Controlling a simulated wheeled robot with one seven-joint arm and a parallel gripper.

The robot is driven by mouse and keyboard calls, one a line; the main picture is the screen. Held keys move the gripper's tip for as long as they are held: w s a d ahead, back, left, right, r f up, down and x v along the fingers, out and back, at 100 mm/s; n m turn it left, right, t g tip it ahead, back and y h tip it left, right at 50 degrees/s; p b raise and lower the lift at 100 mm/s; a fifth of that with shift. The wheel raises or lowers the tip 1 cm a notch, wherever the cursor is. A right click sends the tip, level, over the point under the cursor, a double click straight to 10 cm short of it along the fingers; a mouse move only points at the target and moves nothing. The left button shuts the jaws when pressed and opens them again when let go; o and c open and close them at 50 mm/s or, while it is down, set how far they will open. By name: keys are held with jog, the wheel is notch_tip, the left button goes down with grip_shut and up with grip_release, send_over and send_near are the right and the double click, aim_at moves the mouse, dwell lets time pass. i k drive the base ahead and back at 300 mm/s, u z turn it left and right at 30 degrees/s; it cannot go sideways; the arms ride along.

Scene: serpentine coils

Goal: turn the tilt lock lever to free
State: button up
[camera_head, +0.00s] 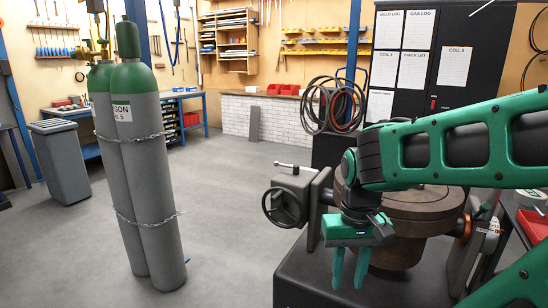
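My green gripper (348,280) hangs fingers down in front of the round brown table (420,212) of a positioner. Its two fingers are apart with nothing visible between them. An orange part (463,227) shows at the table's right side. My arm hides part of the positioner.
The positioner stands on a dark base (315,275). Two chained gas cylinders (145,180) stand at the left, with a grey bin (62,165) behind. A black cabinet (440,60) and coiled hoses (333,105) are behind. The floor between cylinders and positioner is clear.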

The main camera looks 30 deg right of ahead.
aim_at(296, 169)
jog(key=z, duration=0.4)
jog(key=i, duration=0.9)
jog(key=z, duration=0.45)
